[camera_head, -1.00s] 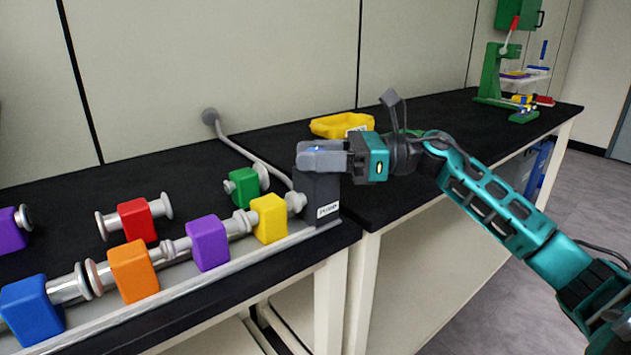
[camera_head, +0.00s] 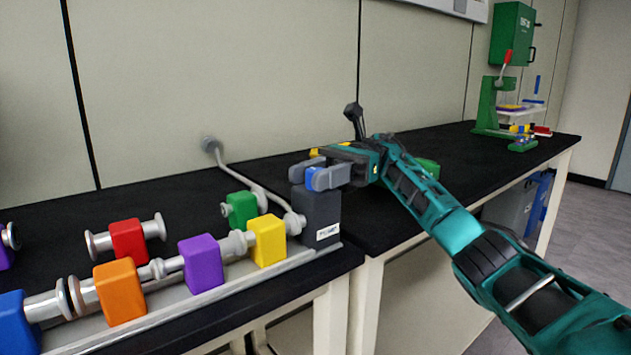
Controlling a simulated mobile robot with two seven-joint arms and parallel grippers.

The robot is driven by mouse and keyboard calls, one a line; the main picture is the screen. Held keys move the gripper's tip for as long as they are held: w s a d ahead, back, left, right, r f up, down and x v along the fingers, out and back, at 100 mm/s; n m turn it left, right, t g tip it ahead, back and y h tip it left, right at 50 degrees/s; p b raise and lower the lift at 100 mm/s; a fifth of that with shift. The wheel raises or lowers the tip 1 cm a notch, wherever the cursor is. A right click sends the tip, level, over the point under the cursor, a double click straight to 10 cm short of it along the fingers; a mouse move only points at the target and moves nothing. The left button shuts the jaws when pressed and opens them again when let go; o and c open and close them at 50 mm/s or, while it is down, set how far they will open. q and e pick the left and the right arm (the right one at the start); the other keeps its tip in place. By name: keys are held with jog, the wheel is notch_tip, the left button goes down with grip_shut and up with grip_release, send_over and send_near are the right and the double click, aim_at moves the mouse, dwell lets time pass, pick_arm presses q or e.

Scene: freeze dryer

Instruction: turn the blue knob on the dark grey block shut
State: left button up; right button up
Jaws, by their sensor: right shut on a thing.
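The dark grey block (camera_head: 316,216) stands upright at the right end of the rail on the black bench, with a small white label on its front. The blue knob (camera_head: 312,178) is on top of it and shows only in part between my fingers. My right gripper (camera_head: 318,176) reaches in from the right, just above the block, with its fingers shut around the knob. The fingers hide much of the knob, so its exact angle is hard to tell. My left gripper is not in view.
Yellow (camera_head: 268,241), purple (camera_head: 201,263) and orange (camera_head: 119,291) blocks on pipe fittings line the rail (camera_head: 200,303) left of the grey block. A green block (camera_head: 240,210) and a red block (camera_head: 128,241) lie behind. A bent grey pipe (camera_head: 240,170) runs to the wall.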

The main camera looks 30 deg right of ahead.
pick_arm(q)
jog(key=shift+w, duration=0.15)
pick_arm(e)
jog(key=shift+n+g, duration=0.4)
jog(key=shift+g, duration=0.2)
jog(key=o, duration=0.9)
jog(key=shift+o, duration=0.2)
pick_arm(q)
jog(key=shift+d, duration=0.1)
